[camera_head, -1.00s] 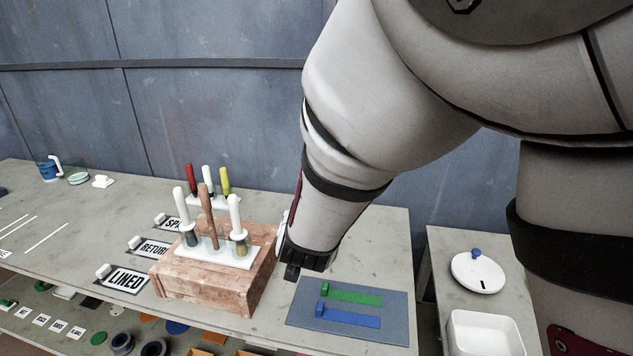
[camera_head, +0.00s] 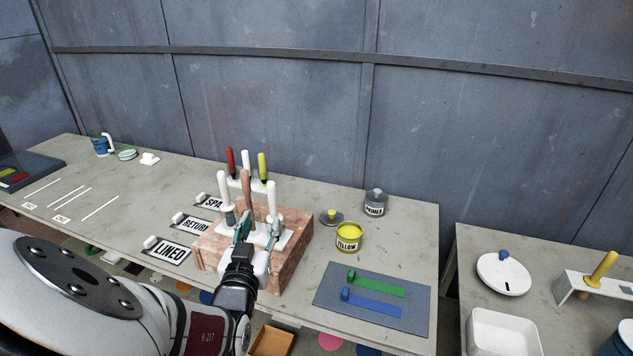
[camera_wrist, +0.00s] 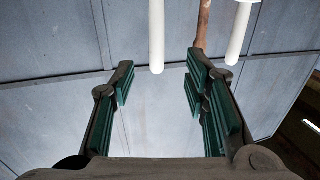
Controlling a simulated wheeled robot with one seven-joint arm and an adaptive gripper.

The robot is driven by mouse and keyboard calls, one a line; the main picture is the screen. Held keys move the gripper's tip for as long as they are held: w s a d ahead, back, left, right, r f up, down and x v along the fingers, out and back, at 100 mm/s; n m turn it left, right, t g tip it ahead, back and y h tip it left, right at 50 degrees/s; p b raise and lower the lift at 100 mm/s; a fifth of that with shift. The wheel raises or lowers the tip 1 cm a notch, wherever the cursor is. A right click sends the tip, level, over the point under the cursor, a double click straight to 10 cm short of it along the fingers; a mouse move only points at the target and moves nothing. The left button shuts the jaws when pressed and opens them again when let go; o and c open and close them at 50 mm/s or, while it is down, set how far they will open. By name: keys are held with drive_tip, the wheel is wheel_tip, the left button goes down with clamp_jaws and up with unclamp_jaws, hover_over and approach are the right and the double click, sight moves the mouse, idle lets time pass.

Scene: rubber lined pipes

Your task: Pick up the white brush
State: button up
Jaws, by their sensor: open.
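A white-handled brush (camera_head: 246,160) stands in the back rack between a red and a yellow handle. Two more white-handled tools stand in the front holder on the brick block, one at the left (camera_head: 222,190) and one at the right (camera_head: 272,200), with a brown handle (camera_head: 246,195) between them. My gripper (camera_head: 258,230) is open and empty at the front of this holder. In the wrist view, its green-padded fingers (camera_wrist: 160,76) are apart. One white handle (camera_wrist: 156,35) appears roughly in line with the gap, beyond the fingertips. Which tool the task means is unclear.
The brick block (camera_head: 293,245) bears the front holder. A yellow can (camera_head: 349,238), a primer can (camera_head: 375,203) and a blue mat (camera_head: 330,300) with green and blue pieces are to the right. Label plates (camera_head: 168,252) lie left. A second table (camera_head: 480,240) stands right.

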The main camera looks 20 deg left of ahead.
sight(272, 203)
drive_tip(key=w, duration=0.3)
drive_tip(key=w+a, duration=0.1)
drive_tip(key=w, duration=0.1)
drive_tip(key=shift+w, duration=0.25)
drive_tip(key=shift+w+a+f, duration=0.15)
drive_tip(key=shift+w, duration=1.15)
drive_tip(key=shift+w+a+f, duration=0.15)
drive_tip(key=shift+w, duration=1.15)
clamp_jaws()
